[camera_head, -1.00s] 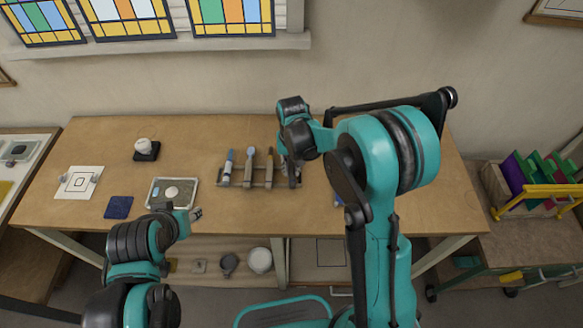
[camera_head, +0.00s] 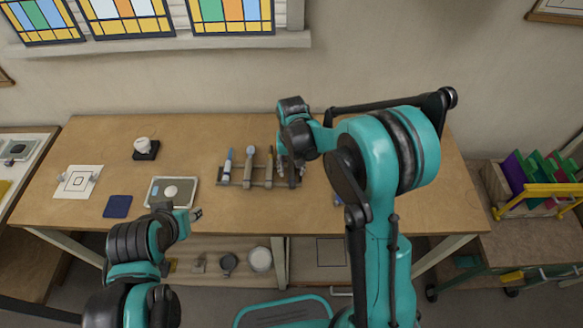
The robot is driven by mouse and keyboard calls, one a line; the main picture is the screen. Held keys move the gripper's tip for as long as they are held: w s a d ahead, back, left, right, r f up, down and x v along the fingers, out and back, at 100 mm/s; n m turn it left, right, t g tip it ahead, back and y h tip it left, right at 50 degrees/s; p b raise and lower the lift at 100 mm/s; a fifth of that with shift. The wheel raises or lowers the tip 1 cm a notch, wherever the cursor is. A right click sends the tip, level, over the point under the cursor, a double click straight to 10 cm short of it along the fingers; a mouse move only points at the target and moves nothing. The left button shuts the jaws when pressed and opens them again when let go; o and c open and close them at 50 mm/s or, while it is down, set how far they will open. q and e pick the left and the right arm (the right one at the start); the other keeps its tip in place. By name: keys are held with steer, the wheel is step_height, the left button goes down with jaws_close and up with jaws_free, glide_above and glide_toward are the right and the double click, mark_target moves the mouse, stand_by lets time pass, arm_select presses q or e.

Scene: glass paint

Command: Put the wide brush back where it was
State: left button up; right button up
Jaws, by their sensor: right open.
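A brush rack (camera_head: 258,184) stands on the table with several upright brushes. My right gripper (camera_head: 291,170) points down over the rack's right end. Its fingers are spread on either side of a dark upright piece (camera_head: 292,179), which looks like the wide brush in the rightmost place. The gripper hides its top, so I cannot tell how fully it is seated. My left gripper (camera_head: 196,214) is over the table's front edge, near the tray; its jaws are too small to read.
A grey tray with a white round piece (camera_head: 171,190), a dark blue cloth (camera_head: 118,206), a patterned white sheet (camera_head: 78,182) and a small jar on a black base (camera_head: 145,149) lie to the left. The table behind the rack is clear.

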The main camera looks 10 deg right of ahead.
steer(key=shift+r, duration=0.15)
step_height(320, 180, up, 12)
stand_by(0.3)
